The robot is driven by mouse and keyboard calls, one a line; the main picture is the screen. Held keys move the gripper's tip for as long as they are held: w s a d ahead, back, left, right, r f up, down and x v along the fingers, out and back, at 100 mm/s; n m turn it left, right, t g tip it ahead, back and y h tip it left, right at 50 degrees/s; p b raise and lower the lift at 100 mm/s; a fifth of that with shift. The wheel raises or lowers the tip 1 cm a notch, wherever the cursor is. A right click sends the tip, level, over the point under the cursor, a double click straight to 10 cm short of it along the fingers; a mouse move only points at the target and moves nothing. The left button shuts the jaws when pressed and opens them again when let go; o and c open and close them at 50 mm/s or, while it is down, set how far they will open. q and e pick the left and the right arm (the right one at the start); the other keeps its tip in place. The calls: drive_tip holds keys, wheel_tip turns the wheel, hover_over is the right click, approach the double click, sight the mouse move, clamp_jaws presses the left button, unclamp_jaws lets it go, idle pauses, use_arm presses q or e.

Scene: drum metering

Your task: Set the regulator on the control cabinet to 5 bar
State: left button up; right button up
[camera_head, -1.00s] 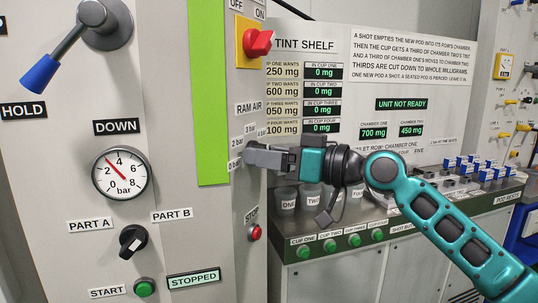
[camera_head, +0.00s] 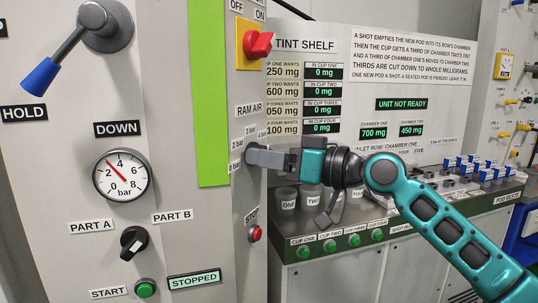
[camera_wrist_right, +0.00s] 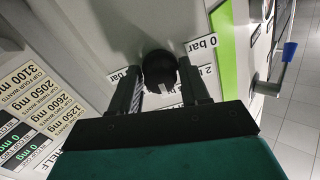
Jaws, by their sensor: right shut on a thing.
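The regulator knob (camera_wrist_right: 160,72) is black and round, on the side face of the control cabinet (camera_head: 70,190). My right gripper (camera_wrist_right: 163,95) has a finger on each side of it and is shut on it; in the head view the gripper (camera_head: 252,158) hides most of the knob. Bar labels ring the knob, among them 0 bar (camera_wrist_right: 201,43). The round pressure gauge (camera_head: 123,175) on the cabinet front reads in bar; its red needle points up and left, between about 2 and 4. My left gripper is in neither view.
A red switch (camera_head: 258,44) is above the knob and a red stop button (camera_head: 255,233) below it. A lever with a blue grip (camera_head: 41,77) juts from the cabinet front. The tint shelf bench (camera_head: 400,225) with cups stands behind my right arm.

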use_arm(q)
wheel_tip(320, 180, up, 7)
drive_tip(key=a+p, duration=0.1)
drive_tip(key=p, duration=0.8)
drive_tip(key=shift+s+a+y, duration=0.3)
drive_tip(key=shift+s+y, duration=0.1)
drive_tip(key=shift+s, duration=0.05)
use_arm(e)
drive_tip(key=m, duration=1.9)
drive_tip(key=shift+r, duration=0.1)
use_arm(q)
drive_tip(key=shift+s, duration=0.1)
use_arm(e)
drive_tip(key=shift+m, duration=0.3)
drive_tip(key=o, duration=0.9)
